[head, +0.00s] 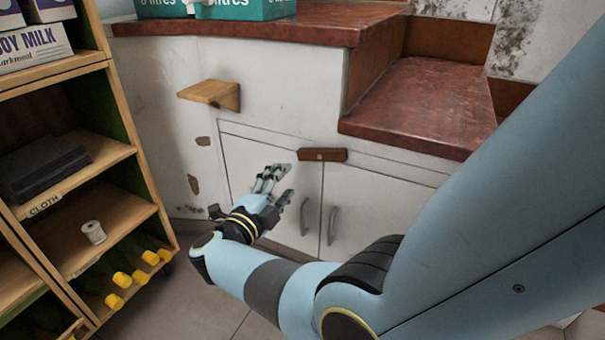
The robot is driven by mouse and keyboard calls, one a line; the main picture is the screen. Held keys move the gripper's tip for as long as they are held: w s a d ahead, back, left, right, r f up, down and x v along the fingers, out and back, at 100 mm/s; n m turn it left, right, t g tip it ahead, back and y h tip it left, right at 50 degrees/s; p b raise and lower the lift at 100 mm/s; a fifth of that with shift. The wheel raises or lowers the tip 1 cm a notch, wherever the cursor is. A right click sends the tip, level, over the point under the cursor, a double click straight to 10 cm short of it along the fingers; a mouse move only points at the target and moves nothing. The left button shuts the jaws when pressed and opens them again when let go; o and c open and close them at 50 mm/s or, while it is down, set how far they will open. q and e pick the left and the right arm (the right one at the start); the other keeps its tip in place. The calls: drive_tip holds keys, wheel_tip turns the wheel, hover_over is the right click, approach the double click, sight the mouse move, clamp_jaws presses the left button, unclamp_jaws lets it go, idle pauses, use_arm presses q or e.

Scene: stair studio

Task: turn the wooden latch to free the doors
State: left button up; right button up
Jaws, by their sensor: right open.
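The wooden latch (322,155) is a small brown bar lying level across the top of the gap between two white cabinet doors. A round pivot shows at its middle. The left door (246,160) and the right door (375,200) look shut, each with a curved metal handle near the gap. My right gripper (283,180) is open and empty, in front of the left door, just left of and a little below the latch. It looks apart from the latch, though the depth is hard to tell. My left gripper is not in view.
A wooden shelf unit (103,55) stands at the left, with a dark folded cloth (42,165), a white spool (93,232) and yellow-capped bottles (122,280). A small wooden ledge (212,94) juts from the wall. Red-brown steps (425,100) overhang the right door.

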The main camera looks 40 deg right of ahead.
sight(306, 157)
drive_tip(key=b+x, duration=0.1)
drive_tip(key=x, duration=0.8)
drive_tip(key=shift+b, duration=0.3)
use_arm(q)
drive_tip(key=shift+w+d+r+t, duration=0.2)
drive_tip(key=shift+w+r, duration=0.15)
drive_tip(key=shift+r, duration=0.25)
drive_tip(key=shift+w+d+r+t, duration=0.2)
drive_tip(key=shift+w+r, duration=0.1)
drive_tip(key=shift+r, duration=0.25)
use_arm(e)
drive_tip(key=shift+w+d+r, duration=0.1)
drive_tip(key=shift+w+d, duration=0.2)
drive_tip(key=shift+d, duration=0.3)
